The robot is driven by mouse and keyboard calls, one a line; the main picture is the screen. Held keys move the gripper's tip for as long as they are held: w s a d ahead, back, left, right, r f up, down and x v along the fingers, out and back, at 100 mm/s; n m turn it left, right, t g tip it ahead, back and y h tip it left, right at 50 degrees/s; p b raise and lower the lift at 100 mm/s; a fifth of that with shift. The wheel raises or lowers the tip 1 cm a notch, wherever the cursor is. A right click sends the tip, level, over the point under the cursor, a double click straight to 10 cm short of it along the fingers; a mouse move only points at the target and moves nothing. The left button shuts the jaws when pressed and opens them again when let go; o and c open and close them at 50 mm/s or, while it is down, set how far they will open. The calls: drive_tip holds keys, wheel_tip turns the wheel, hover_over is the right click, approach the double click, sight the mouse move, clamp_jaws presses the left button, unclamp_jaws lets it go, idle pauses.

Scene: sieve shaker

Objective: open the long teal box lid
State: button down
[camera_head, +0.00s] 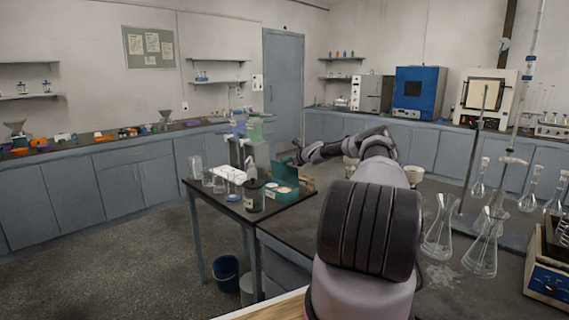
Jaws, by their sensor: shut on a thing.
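The teal box (283,195) sits on the dark bench, near its front right corner. A teal panel, which looks like its lid (283,171), stands raised at the back of the box. Pale and reddish contents show inside the box. My gripper (298,153) is at the upper right edge of this panel, at the end of my outstretched arm. It looks shut on the lid's edge, though the fingertips are small and dark here.
A dark-labelled jar (254,196) stands close left of the box, with glass beakers (208,178) and a white rack (231,174) further left. A tan tray (306,185) lies to the right. Glass flasks (440,232) stand on the right bench.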

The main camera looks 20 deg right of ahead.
drive_tip(key=shift+d, duration=0.2)
drive_tip(key=c, duration=1)
unclamp_jaws()
drive_tip(key=shift+f, duration=0.1)
drive_tip(key=v, duration=1)
drive_tip(key=shift+s+r, duration=0.2)
drive_tip(key=shift+s, duration=0.1)
